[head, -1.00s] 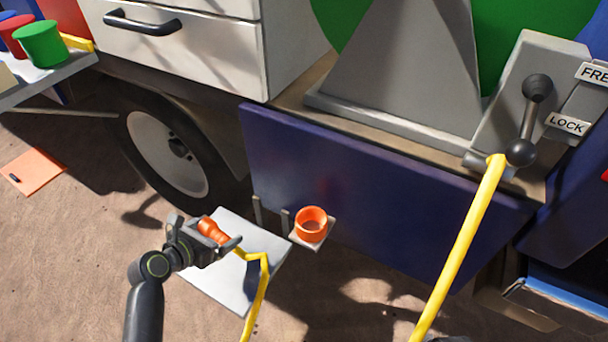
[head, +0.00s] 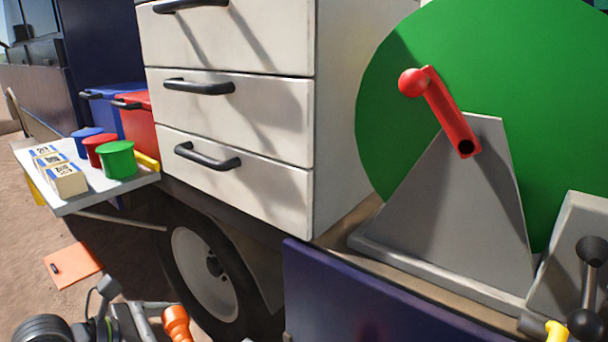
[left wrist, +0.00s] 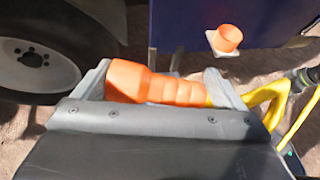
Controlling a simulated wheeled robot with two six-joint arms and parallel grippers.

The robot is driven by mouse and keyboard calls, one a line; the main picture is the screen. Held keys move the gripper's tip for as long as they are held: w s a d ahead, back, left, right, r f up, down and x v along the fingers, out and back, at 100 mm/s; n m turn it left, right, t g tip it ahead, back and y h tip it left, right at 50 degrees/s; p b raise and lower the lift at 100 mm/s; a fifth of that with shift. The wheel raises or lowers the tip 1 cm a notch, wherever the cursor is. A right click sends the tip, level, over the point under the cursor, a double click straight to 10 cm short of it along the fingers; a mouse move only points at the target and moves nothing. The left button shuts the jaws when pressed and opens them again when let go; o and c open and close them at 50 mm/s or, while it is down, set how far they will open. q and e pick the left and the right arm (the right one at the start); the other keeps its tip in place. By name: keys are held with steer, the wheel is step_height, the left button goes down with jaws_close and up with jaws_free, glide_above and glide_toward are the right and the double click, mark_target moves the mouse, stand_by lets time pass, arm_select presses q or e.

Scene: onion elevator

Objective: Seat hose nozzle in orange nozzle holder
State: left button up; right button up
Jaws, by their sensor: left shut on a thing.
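The orange hose nozzle (left wrist: 150,84) lies sideways between the two grey fingers of my left gripper (left wrist: 165,88) in the left wrist view. The gripper is shut on it, and the yellow hose (left wrist: 262,97) leaves its right end. In the head view the nozzle (head: 177,324) and my left gripper (head: 150,318) show only at the bottom edge, partly cut off. The orange nozzle holder (left wrist: 228,38), an open round cup on a small plate, stands beyond the gripper to the upper right, apart from the nozzle. It is outside the head view. My right gripper is not seen.
A wheel (head: 205,275) stands beside the left gripper, under white drawers (head: 235,145). A dark blue panel (head: 380,300) and a green reel (head: 440,60) with a red crank (head: 450,110) are to the right. A side shelf (head: 105,197) holds cups and boxes.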

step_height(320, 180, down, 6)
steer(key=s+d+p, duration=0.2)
steer(key=p, duration=0.8)
arm_select(q)
steer(key=s+r+p, duration=0.2)
steer(key=r+p, duration=0.3)
steer(key=r, duration=0.4)
steer(key=s+r+m+p, duration=0.1)
steer(key=s+r+p, duration=0.1)
steer(key=r+p, duration=0.4)
step_height(320, 180, up, 3)
steer(key=shift+s+d+f+g+h, duration=0.1)
steer(key=shift+s+d+g+h, duration=0.2)
steer(key=shift+d+g, duration=0.15)
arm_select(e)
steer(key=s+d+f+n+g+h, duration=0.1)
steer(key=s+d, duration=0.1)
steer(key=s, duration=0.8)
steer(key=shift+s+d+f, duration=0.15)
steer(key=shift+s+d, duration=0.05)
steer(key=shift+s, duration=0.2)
arm_select(q)
steer(key=shift+w, duration=0.1)
